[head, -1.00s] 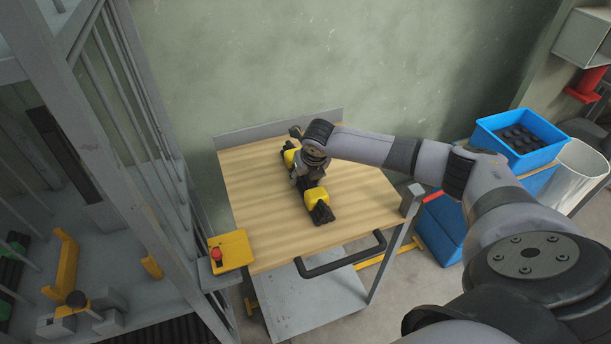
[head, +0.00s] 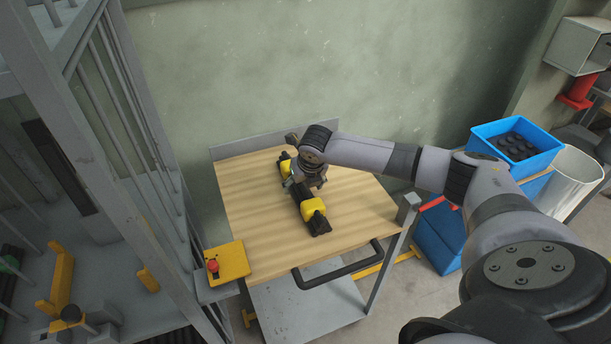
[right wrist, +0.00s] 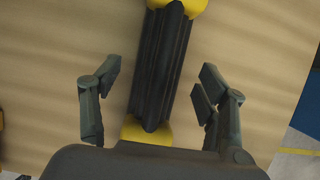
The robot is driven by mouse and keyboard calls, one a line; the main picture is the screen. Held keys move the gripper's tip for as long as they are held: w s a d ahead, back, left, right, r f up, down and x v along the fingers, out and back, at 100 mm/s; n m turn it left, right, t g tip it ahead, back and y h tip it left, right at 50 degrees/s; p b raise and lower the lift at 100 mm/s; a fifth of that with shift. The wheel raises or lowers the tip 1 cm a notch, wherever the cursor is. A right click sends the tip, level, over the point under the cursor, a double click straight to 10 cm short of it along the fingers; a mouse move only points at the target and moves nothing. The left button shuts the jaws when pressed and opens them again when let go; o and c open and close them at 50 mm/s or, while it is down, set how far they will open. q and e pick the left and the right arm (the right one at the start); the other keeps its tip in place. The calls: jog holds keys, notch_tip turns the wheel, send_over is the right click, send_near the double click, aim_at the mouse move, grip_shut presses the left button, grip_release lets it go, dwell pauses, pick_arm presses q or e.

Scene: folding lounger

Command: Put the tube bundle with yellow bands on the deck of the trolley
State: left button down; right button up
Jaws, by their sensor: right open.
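The tube bundle (head: 319,225), black tubes with yellow bands, lies on the wooden deck (head: 248,203) of the trolley, slanting from back left to front right. My right gripper (head: 303,185) is over the bundle's middle and hides part of it. In the right wrist view the open fingers (right wrist: 158,76) stand on either side of the black tubes (right wrist: 165,50), with a gap on both sides. A yellow band (right wrist: 147,130) shows close to the palm and another at the top edge. My left gripper is not in view.
A yellow plate with a red button (head: 228,263) is at the trolley's front left corner, and a black handle (head: 338,268) along its front. A grey barred rack (head: 150,150) stands left. A blue crate (head: 515,148) stands right. The deck around the bundle is clear.

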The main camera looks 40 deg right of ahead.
jog(key=v, duration=1)
jog(key=shift+s, duration=0.1)
